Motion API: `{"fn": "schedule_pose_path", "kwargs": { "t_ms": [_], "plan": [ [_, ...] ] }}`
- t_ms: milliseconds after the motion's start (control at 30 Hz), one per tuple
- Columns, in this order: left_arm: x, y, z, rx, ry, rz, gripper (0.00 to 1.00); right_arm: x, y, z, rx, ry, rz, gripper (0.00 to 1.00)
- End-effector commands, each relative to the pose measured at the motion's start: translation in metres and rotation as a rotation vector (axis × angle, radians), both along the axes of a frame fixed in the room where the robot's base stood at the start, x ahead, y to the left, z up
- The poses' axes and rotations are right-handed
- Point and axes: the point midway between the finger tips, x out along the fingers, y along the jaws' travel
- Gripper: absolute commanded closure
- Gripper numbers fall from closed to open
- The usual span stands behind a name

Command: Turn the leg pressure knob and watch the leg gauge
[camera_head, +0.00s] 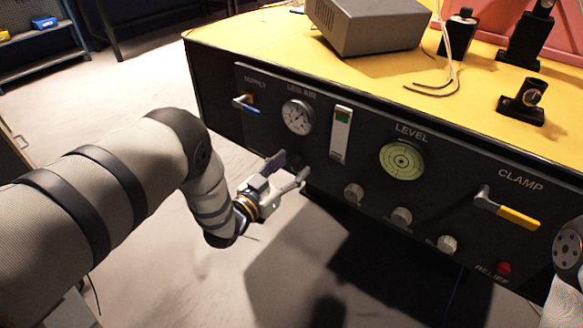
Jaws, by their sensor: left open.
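The leg gauge (298,117) is a round white dial under the LEG AIR label on the dark front panel (270,95). Its needle is too small to read. My left gripper (292,166) is open in front of the panel, just below the gauge, with its fingers pointing to the panel. A dark shape shows between the fingertips. It may be the leg pressure knob, but I cannot tell whether the fingers touch it. Part of my right arm shows at the right edge; its gripper is out of view.
The panel also carries a blue-tipped supply lever (245,104), a green and red indicator (341,133), a level (402,160), several grey knobs (401,217), a yellow clamp lever (510,214) and a red relief button (504,268). A grey box (368,25) stands on the yellow top.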

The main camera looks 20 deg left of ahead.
Motion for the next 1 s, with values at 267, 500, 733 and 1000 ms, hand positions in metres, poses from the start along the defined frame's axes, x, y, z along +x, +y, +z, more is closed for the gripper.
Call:
{"fn": "schedule_pose_path", "kwargs": {
  "t_ms": [267, 500, 733, 1000],
  "plan": [
    [0.0041, -0.0014, 0.0011, 0.000, 0.000, 0.000, 0.49, -0.0003, -0.0001, -0.0004, 0.000, 0.001, 0.000, 1.00],
    [0.0038, -0.0013, 0.0010, 0.001, 0.000, 0.000, 0.97, -0.0003, -0.0001, -0.0004, 0.000, 0.001, 0.000, 1.00],
    [0.0037, -0.0012, 0.0010, 0.013, -0.005, 0.000, 0.97, -0.0001, 0.0000, -0.0002, 0.000, 0.000, 0.000, 1.00],
    [0.0039, -0.0015, 0.0016, 0.133, -0.049, -0.001, 0.97, 0.0012, 0.0000, 0.0012, 0.000, -0.004, 0.000, 1.00]
  ]
}}
